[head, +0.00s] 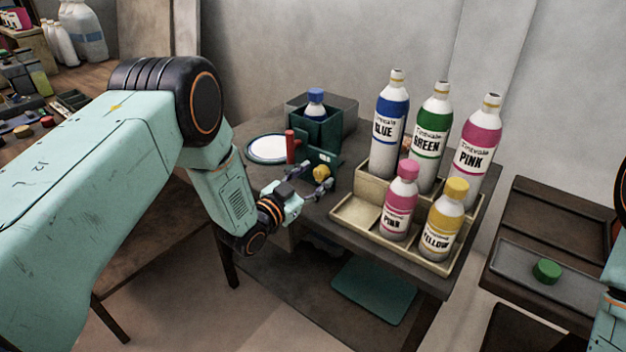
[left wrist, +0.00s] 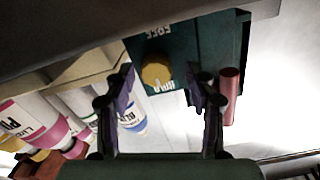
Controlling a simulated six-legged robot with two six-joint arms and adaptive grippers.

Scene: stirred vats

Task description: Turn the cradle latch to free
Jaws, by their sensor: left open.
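The dark green cradle (head: 318,132) stands on the grey table and holds a blue-capped bottle (head: 316,104). A round yellow knob (head: 320,172), which looks like the latch, sits on the cradle's front plate. In the left wrist view the knob (left wrist: 156,70) lies between my fingers, with upside-down white lettering above and below it; I cannot surely read its setting. My left gripper (head: 314,181) is open in front of the knob, one finger to each side; I see no clear contact. It also shows in the left wrist view (left wrist: 164,84). My right gripper is out of view.
A red upright handle (head: 290,147) stands beside the cradle, close to one finger in the left wrist view (left wrist: 230,95). A white round dish (head: 266,149) lies left of it. A beige rack (head: 357,213) with several labelled bottles stands to the right. A green cap (head: 547,271) lies far right.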

